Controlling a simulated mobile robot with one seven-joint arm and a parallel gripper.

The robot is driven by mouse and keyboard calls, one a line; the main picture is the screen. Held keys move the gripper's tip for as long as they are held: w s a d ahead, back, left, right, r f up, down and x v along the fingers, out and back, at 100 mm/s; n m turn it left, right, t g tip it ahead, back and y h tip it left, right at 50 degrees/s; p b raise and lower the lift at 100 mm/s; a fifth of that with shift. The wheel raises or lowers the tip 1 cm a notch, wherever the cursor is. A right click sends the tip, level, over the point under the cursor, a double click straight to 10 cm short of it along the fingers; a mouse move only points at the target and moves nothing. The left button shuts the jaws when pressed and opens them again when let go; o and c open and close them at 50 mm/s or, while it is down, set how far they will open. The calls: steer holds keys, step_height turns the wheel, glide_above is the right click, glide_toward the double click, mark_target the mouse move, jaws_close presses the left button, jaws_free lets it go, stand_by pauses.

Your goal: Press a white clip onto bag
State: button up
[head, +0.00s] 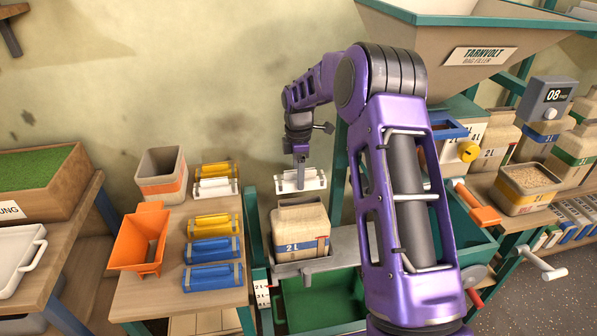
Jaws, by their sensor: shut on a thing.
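My purple arm reaches over to the wall side, and my gripper (300,172) points down, shut on a white clip (289,184). The clip is level and sits just above the top of a tan bag (301,236) marked 2 L. Whether the clip touches the bag's top edge cannot be told from this view. The bag stands upright on a grey metal shelf (345,252). Another white clip (216,187) lies on the wooden table to the left. The fingertips are small and partly hidden by the clip.
Yellow clips (214,226) and blue clips (212,277) lie on the left table (170,298), beside an orange scoop (143,240) and a striped bin (162,176). A green bin (320,305) is below the shelf. A large hopper (470,45) overhangs at right.

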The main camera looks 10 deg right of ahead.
mark_target(299, 201)
steer(key=shift+f+b, duration=1.45)
steer(key=shift+f, duration=1.45)
steer(key=shift+f, duration=0.2)
steer(key=shift+f, duration=0.45)
steer(key=shift+f+b, duration=0.6)
steer(key=shift+f, duration=0.25)
steer(key=o, duration=1.4)
steer(key=shift+o, duration=0.2)
step_height(299, 201, up, 18)
steer(key=shift+f+p, duration=0.25)
steer(key=shift+p, duration=0.6)
